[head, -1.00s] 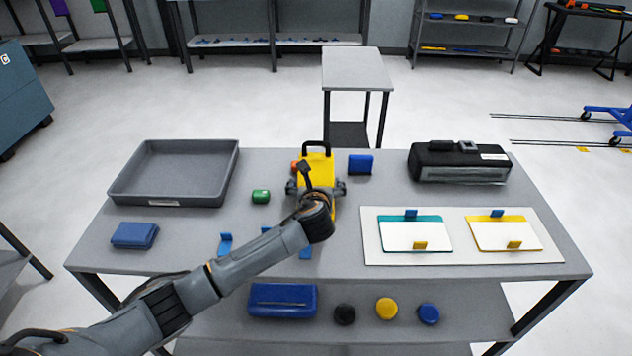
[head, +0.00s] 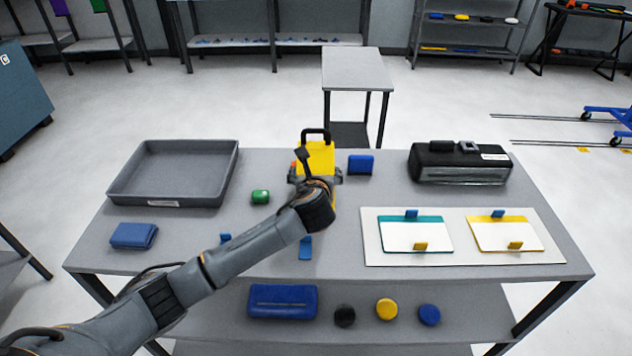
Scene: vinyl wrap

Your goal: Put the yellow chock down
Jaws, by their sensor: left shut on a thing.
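The yellow chock (head: 319,160) with a black handle on top is at the back middle of the grey table (head: 400,200). My left gripper (head: 315,178) is shut on it. My wrist and fingers hide its lower front, so I cannot tell whether it touches the table. My right gripper is not in view.
A blue block (head: 361,165) stands close right of the chock and a green piece (head: 260,197) lies to its left. A grey tray (head: 120,190) is at left, a black machine (head: 460,163) at right. A white board (head: 375,257) with two cards lies front right.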

